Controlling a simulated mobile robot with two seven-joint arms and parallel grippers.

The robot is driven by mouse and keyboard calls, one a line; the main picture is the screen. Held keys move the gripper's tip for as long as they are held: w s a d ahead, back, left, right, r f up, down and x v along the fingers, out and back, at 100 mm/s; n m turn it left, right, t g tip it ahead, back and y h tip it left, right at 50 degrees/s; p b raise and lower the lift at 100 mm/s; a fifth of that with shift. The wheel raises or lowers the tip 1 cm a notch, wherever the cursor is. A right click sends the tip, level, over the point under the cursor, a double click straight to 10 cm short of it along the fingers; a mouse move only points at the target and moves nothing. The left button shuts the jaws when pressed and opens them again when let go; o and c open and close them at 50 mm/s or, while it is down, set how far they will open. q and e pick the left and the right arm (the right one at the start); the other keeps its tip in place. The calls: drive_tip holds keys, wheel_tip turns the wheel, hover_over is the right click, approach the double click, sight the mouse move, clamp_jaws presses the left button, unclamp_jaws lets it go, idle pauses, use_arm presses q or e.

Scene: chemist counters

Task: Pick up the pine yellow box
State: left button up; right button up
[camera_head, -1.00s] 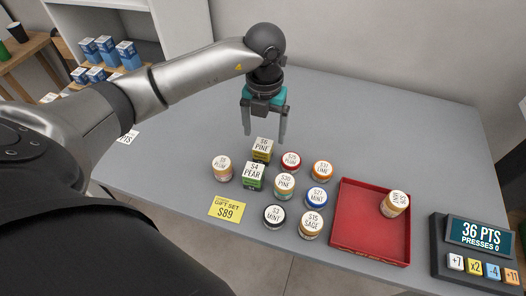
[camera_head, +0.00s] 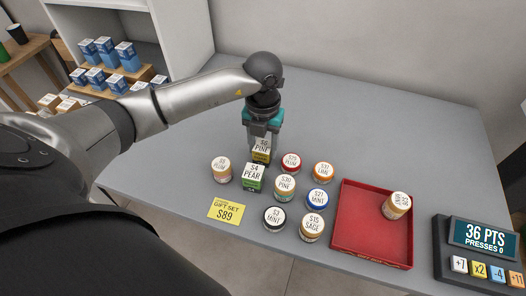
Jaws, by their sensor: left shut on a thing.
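The pine yellow box (camera_head: 261,152) stands on the grey counter behind the green pear box, its top label reading PINE. My left gripper (camera_head: 262,143) has come down over it from above and is shut on its sides. The gripper covers part of the box's top. The box appears to rest on the counter still; I cannot see any gap under it. My right gripper is not in view.
The green pear box (camera_head: 252,178) is close in front. Several round jars, such as the plum jar (camera_head: 221,170) and red-lidded jar (camera_head: 290,163), stand around. A keypad display (camera_head: 482,237) sits at right. The counter behind is clear.

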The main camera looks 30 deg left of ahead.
use_arm(q)
clamp_jaws()
drive_tip(key=shift+r, duration=0.15)
